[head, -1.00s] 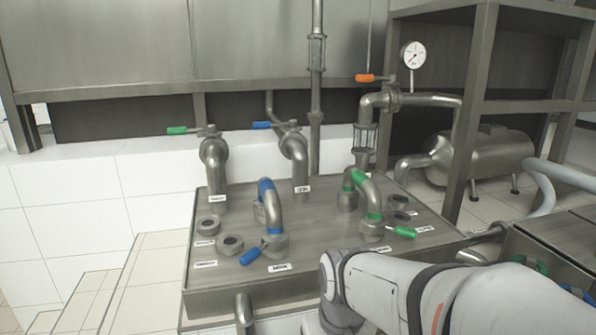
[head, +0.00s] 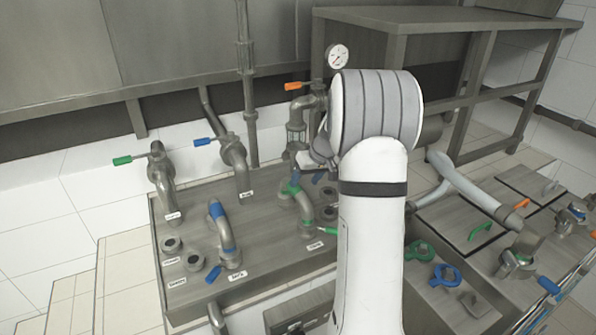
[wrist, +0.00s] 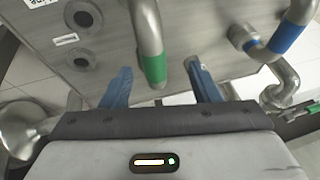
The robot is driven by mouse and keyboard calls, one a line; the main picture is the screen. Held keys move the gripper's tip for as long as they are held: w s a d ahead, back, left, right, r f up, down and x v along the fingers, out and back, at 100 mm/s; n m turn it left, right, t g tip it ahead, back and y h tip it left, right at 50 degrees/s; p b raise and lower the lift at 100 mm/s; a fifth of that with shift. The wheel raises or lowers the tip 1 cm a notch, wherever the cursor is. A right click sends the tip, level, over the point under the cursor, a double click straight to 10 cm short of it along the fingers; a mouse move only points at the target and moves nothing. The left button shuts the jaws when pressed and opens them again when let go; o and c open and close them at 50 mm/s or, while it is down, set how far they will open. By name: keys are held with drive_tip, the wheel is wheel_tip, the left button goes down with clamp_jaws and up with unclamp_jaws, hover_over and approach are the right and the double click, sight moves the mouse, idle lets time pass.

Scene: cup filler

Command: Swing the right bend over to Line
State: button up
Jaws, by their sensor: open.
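The right bend (head: 302,205) is a grey steel U-pipe with green bands and a green handle. It stands on the sloped steel panel (head: 265,262). In the wrist view its green-banded pipe (wrist: 149,40) comes down between my two blue fingertips. My gripper (wrist: 160,80) is open around this pipe, with visible gaps on both sides. Two open round ports (wrist: 82,15) (wrist: 81,55) lie left of the bend in the wrist view. A cut-off label (wrist: 42,3) there ends in "ine".
The left bend (head: 222,228), banded blue, stands on the same panel beside two open ports (head: 172,245). Valve pipes with green (head: 122,160) and blue (head: 203,141) handles rise behind. A bench (head: 470,285) with loose fittings is at right.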

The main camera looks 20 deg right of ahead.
sight(300, 189)
drive_tip(key=shift+w+d+r, duration=0.3)
drive_tip(key=shift+d, duration=0.2)
drive_tip(key=shift+w+d+f, duration=0.1)
drive_tip(key=shift+w+f, duration=0.05)
drive_tip(key=shift+f, duration=0.05)
drive_tip(key=p+x, duration=0.1)
drive_tip(key=x, duration=0.6)
drive_tip(key=shift+w+f+p, duration=0.2)
drive_tip(key=shift+p, duration=0.15)
drive_tip(key=shift+c, duration=0.6)
clamp_jaws()
